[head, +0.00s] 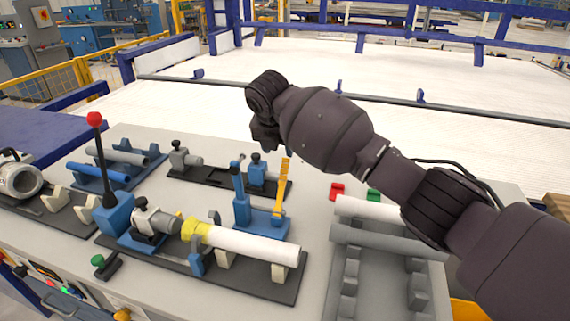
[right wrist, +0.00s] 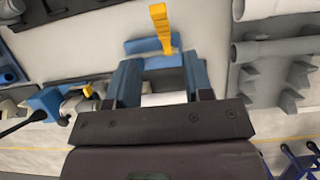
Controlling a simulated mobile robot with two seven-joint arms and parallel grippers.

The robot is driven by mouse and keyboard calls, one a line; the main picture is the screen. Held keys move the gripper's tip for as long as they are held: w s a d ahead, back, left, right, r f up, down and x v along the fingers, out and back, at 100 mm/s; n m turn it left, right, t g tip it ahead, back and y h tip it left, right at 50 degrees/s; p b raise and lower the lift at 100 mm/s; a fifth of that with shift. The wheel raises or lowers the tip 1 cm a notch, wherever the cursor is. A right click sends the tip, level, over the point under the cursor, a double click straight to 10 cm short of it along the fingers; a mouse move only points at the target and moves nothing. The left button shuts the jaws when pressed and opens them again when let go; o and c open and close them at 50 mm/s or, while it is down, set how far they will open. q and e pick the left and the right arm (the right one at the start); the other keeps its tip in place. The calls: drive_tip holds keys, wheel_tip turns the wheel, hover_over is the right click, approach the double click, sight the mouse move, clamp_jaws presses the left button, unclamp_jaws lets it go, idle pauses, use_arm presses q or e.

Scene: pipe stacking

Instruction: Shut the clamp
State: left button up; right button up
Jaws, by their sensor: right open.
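The clamp is a blue fixture (head: 262,222) with a yellow handle (head: 280,192) that stands up, close to upright. A blue post (head: 241,202) rises at its left. In the right wrist view the yellow handle (right wrist: 161,27) shows at the top, beyond the fingers. My right gripper (head: 264,134) is above and behind the clamp in the head view, apart from the handle. In the right wrist view the right gripper (right wrist: 158,68) has its fingers spread with nothing held. Its fingertips are hard to make out in the head view. My left gripper is not in view.
A white pipe (head: 254,247) with a yellow collar (head: 195,229) lies on a dark fixture in front of the clamp. A red-knobbed lever (head: 96,150) stands at left. Grey pipe racks (head: 345,282) stand at right. Small fixtures (head: 215,175) lie behind.

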sight(284, 168)
drive_tip(key=x, duration=0.3)
drive_tip(key=b+x, duration=0.1)
drive_tip(key=shift+s+f, duration=0.2)
drive_tip(key=shift+f, duration=0.1)
drive_tip(key=b+x, duration=0.1)
drive_tip(key=x, duration=0.4)
drive_tip(key=shift+d+r, duration=0.1)
drive_tip(key=shift+w+f, duration=0.3)
drive_tip(key=shift+f, duration=0.15)
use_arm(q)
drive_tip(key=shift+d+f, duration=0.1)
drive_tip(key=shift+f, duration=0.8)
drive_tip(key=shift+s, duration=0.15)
use_arm(e)
clamp_jaws()
